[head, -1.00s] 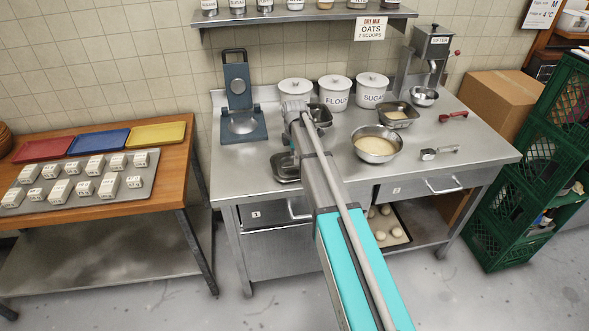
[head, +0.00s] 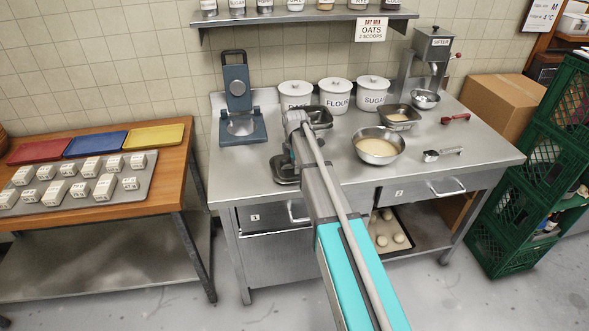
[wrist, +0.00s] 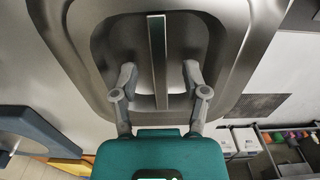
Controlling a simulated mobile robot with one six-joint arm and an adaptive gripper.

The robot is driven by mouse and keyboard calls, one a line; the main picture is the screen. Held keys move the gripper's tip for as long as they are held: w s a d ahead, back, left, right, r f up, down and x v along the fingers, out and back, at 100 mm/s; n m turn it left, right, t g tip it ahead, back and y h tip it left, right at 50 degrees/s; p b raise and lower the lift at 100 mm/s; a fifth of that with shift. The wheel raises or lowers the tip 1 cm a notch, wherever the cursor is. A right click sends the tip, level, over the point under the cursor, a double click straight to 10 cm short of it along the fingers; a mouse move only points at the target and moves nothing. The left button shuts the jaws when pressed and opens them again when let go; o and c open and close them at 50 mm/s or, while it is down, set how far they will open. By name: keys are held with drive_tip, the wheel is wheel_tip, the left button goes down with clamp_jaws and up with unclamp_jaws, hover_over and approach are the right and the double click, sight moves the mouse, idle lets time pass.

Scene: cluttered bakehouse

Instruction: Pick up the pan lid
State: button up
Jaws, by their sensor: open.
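The pan lid (wrist: 225,45) is a grey metal rounded rectangle with a recessed middle and a straight bar handle (wrist: 158,60). It fills most of the wrist view. In the head view the pan lid (head: 285,172) shows in part on the steel bench, left of my arm, which hides the rest. My gripper (wrist: 160,75) is open, with one finger on each side of the handle and a gap on both sides. In the head view the fingertips are too small and hidden to make out.
A blue hinged press (head: 240,125) stands behind left of the lid. White canisters (head: 337,95) line the back. A steel bowl of dough (head: 378,146) and a small pan (head: 400,116) sit to the right. The bench (head: 235,180) is bare at its front left.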

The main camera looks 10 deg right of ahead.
clamp_jaws()
drive_tip(key=shift+r, duration=0.2)
idle(0.6)
drive_tip(key=shift+r+p, duration=0.75)
drive_tip(key=shift+p, duration=0.2)
drive_tip(key=s+d+r+p, duration=0.2)
drive_tip(key=s+r+p, duration=0.9)
drive_tip(key=s, duration=0.2)
drive_tip(key=shift+s+d, duration=0.25)
drive_tip(key=shift+s, duration=0.15)
